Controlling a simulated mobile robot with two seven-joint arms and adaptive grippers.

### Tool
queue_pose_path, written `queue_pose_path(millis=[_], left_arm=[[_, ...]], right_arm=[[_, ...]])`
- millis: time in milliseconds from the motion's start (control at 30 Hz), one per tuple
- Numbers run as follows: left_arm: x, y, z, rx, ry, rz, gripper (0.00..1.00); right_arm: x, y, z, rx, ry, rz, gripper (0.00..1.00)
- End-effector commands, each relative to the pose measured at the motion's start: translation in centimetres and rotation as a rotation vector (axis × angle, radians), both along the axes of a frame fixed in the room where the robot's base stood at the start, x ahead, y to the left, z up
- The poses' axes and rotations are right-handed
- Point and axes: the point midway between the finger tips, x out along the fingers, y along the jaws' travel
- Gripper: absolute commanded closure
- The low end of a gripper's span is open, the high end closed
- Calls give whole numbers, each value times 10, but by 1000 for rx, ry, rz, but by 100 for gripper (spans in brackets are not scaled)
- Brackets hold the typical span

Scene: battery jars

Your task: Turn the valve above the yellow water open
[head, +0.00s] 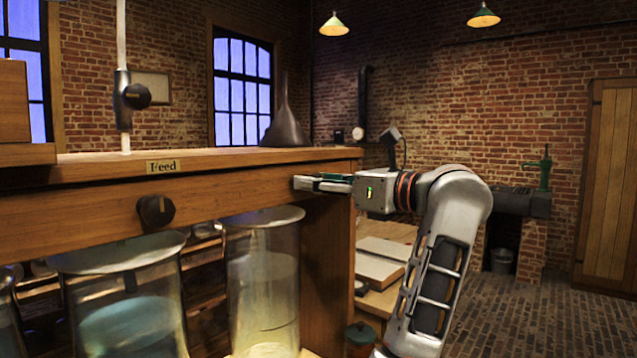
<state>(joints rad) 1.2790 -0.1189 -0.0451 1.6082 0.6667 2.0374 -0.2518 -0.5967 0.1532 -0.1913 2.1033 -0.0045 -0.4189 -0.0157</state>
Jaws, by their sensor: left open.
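A glass jar with pale yellow water (262,300) stands under the wooden beam, right of a jar with bluish water (130,325). A dark round valve knob (155,211) sits on the beam's front, above the bluish jar. I cannot make out a knob directly above the yellow jar; one may be hidden behind my gripper. My left gripper (300,183) is open and points left at the beam's right end, above and right of the yellow jar. Its fingers overlap the beam in the picture; I cannot tell if they touch it. My right gripper is not in view.
The wooden beam (90,222) carries a "Feed" plate (162,167), a grey funnel (285,118) and a pipe with a black knob (136,96). A low table with flat boxes (375,262) stands behind my arm. The brick floor at right is clear.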

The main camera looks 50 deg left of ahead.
Motion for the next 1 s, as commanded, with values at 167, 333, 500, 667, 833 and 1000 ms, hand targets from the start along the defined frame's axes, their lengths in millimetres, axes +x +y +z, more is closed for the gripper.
queue_pose_path(millis=[167,333,500,667,833,1000], left_arm=[[0,3,0,0,0,-2,58],[0,3,0,0,0,-1,66],[0,3,0,0,0,-1,96],[0,3,0,0,-4,-1,96],[0,3,0,4,-35,-1,96],[-1,3,-1,13,-118,-1,96]], right_arm=[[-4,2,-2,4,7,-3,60],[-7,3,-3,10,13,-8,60],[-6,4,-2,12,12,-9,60],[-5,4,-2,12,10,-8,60],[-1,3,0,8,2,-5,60],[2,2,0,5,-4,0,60]])
